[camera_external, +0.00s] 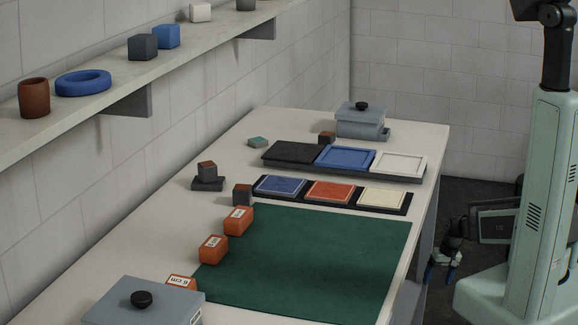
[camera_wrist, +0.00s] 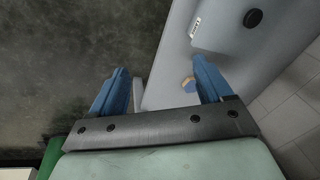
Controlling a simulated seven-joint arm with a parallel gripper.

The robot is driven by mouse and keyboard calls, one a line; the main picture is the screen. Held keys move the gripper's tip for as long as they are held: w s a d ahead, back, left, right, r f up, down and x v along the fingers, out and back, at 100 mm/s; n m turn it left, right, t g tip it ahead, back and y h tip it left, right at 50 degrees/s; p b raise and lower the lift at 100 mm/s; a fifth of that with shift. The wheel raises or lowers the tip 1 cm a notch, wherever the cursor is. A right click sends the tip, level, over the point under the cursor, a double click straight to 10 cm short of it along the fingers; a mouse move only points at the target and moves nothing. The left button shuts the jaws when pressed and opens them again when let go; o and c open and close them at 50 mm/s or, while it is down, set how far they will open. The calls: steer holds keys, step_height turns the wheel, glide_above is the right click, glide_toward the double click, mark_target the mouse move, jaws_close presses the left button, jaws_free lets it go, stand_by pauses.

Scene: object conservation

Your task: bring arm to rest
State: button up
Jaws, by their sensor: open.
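My gripper (camera_external: 440,272) hangs low at the right, beside the table's right edge and clear of the table top. Its two blue fingers are spread apart. In the wrist view the fingers (camera_wrist: 160,84) are also apart, with nothing held between them. Dark floor and the edge of a pale grey surface lie behind them there.
The table holds a green mat (camera_external: 310,255), orange blocks (camera_external: 213,250), a row of coloured tiles (camera_external: 330,190), trays (camera_external: 345,158) and lidded grey boxes (camera_external: 360,120) (camera_external: 150,298). A shelf (camera_external: 110,80) with objects runs along the left wall.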

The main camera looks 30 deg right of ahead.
steer(key=s+a+f+n+g, duration=0.1)
steer(key=s+a+f+g, duration=0.2)
steer(key=s, duration=0.8)
steer(key=s+a+f+n+g, duration=0.1)
steer(key=s+a, duration=0.5)
steer(key=s, duration=0.6)
steer(key=s+a+f+n+g+h, duration=0.1)
steer(key=s+a+f+g, duration=0.3)
steer(key=s, duration=0.8)
steer(key=shift+s+a+f+g, duration=0.2)
steer(key=shift+a+f+g, duration=0.15)
steer(key=shift+f, duration=0.4)
